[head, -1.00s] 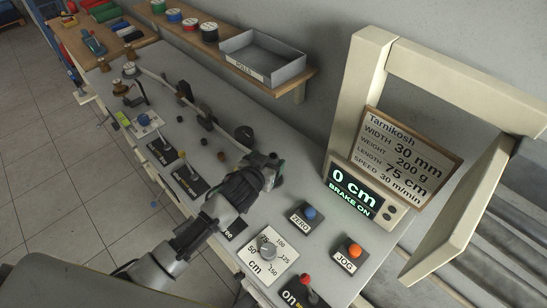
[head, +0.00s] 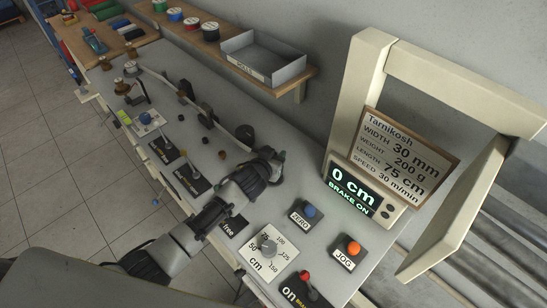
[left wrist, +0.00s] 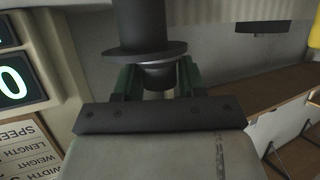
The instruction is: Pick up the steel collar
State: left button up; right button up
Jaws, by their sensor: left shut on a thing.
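My left gripper (head: 277,158) reaches over the grey bench, close to its far edge beside the display. In the left wrist view its green fingers (left wrist: 161,78) are shut on a short, shiny metal ring, which looks like the steel collar (left wrist: 160,74). A dark flanged cylinder (left wrist: 143,28) stands directly beyond the collar in that view; I cannot tell whether they touch. In the head view the collar is hidden by the gripper. My right gripper is not in view.
The display (head: 358,191) reads 0 cm, BRAKE ON. A cream frame (head: 358,85) stands at the right, with a wooden sign (head: 405,150). A black wheel (head: 245,134) and rod fittings lie behind my arm. Blue (head: 309,211) and orange (head: 353,249) buttons and a dial (head: 266,246) are in front.

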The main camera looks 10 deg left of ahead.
pick_arm(q)
jog(key=shift+c, duration=1.4)
